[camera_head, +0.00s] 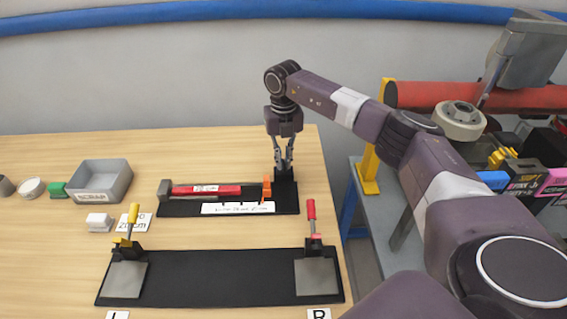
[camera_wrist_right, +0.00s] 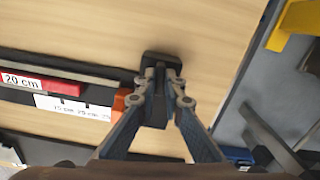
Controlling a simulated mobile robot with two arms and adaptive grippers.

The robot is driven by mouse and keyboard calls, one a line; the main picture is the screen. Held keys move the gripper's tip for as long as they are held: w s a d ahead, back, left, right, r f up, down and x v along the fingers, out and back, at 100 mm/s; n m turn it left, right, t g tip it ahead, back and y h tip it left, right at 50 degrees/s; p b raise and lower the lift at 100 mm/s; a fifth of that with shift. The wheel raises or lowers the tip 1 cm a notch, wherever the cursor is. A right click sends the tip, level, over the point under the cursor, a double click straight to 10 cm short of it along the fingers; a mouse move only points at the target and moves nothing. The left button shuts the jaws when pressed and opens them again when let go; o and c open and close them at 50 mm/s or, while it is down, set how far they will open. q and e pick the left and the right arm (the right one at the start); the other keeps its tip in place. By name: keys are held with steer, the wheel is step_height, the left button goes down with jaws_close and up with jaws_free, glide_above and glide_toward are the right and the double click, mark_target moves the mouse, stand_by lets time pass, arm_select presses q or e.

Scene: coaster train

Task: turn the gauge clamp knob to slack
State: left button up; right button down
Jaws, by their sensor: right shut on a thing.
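The gauge (camera_head: 230,208) is a black board at the back of the table with a red bar (camera_head: 215,190), an orange slider (camera_head: 267,187) and a white scale strip (camera_head: 238,208). At its right end stands a dark clamp knob (camera_head: 286,186). My right gripper (camera_head: 284,168) reaches down from above and is shut on the knob. In the right wrist view the fingers (camera_wrist_right: 160,85) sit on either side of the black knob (camera_wrist_right: 158,62), partly hiding it. How far the knob is turned cannot be told. My left gripper is not in view.
A black mat (camera_head: 225,278) with a yellow-handled clamp (camera_head: 131,222) and a red-handled clamp (camera_head: 312,218) lies in front. A grey scrap bin (camera_head: 100,182) and small blocks stand at the left. A cluttered grey bench (camera_head: 385,215) adjoins at the right.

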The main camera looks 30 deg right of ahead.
mark_target(284, 162)
steer(key=n+b, duration=0.1)
steer(key=n, duration=0.2)
steer(key=shift+n, duration=0.4)
steer(key=n+b, duration=0.1)
steer(key=n, duration=0.2)
steer(key=shift+w+n, duration=0.1)
steer(key=shift+n, duration=0.2)
steer(key=n, duration=0.3)
steer(key=shift+n+b, duration=0.3)
steer(key=shift+b, duration=0.05)
steer(key=shift+r+n, duration=0.1)
steer(key=shift+n, duration=1.4)
steer(key=c, duration=2)
jaws_free()
steer(key=shift+c, duration=0.2)
step_height(284, 162, up, 12)
